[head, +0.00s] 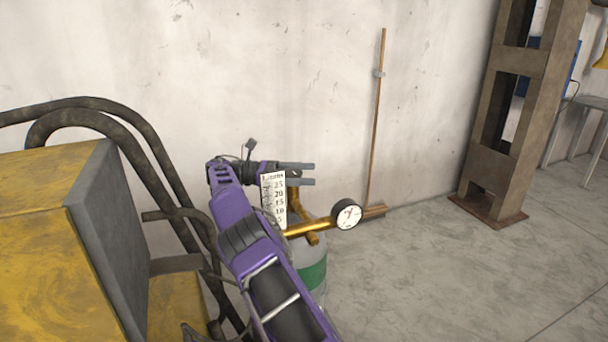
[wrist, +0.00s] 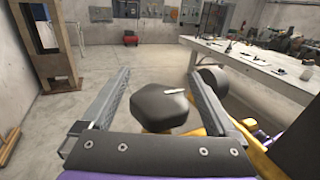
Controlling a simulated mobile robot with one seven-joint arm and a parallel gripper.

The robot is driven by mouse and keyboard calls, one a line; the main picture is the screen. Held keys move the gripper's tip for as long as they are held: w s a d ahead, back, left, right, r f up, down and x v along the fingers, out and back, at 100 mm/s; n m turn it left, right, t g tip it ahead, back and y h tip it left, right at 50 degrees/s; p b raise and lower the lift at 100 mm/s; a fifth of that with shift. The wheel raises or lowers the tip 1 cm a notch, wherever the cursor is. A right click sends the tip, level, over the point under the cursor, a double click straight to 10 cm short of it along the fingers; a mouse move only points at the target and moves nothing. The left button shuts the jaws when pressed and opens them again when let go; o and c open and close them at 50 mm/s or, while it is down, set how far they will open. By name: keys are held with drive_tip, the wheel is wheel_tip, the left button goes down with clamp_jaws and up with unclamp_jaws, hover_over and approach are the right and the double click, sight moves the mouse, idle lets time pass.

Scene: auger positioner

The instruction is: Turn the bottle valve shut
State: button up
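The gas bottle (head: 312,278) is pale with a green band and stands by the wall, partly hidden behind my arm. Brass pipework (head: 308,228) on top carries a round dial gauge (head: 347,214). A white scale plate (head: 273,198) stands beside it. A dark, many-sided knob (wrist: 160,107), apparently the bottle valve, shows in the wrist view with a small light mark on top. My gripper (head: 298,173) is open, its fingers pointing right above the bottle. In the wrist view, the knob appears between the open fingers (wrist: 160,74), with gaps on both sides. Its height relative to them is unclear.
A thin brass rod (head: 376,120) rises by the wall. A steel column (head: 505,110) stands at the right. The floor between is clear.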

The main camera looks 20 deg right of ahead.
drive_tip(key=shift+w+n+t+h, duration=0.15)
drive_tip(key=shift+n+t+h, duration=0.25)
drive_tip(key=shift+n+t, duration=0.5)
